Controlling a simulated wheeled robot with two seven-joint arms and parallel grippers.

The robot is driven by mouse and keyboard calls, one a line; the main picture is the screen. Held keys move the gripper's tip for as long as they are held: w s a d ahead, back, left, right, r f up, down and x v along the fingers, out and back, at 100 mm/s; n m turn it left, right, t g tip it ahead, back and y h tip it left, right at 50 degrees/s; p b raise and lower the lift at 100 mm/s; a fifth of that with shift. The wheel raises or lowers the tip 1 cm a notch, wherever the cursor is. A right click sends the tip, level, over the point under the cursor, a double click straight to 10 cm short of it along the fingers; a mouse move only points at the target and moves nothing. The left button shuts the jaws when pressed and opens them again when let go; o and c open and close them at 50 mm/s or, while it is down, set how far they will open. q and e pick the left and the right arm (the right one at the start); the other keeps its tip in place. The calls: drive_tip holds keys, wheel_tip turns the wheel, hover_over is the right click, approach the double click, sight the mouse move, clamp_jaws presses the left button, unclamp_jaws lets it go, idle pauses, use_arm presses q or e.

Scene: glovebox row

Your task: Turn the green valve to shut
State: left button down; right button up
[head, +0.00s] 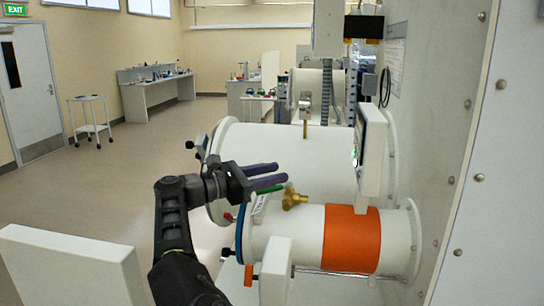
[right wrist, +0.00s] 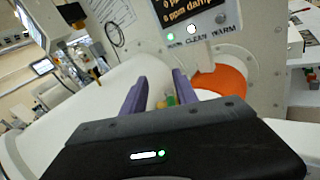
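The green valve handle (head: 272,189) shows as a thin green bar beside a brass valve body (head: 294,199), on top of the small white cylinder (head: 288,220). My right gripper (head: 283,174), with purple fingers, is at the handle's left and just above it in the head view. The gripper is open. I cannot tell whether a finger touches the handle. My left gripper is not in view.
A large white cylinder (head: 290,150) lies behind the valve. An orange band (head: 350,240) wraps the small cylinder. A display panel (head: 371,150) stands above it; its readout and lamps (right wrist: 192,30) show in the right wrist view. A white panel wall (head: 490,200) closes the right side.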

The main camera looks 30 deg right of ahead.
wheel_tip(320, 180, up, 3)
drive_tip(key=shift+r, duration=0.15)
drive_tip(key=shift+s+d+r, duration=0.1)
drive_tip(key=shift+d+r, duration=0.05)
drive_tip(key=shift+r, duration=0.95)
drive_tip(key=shift+c, duration=0.2)
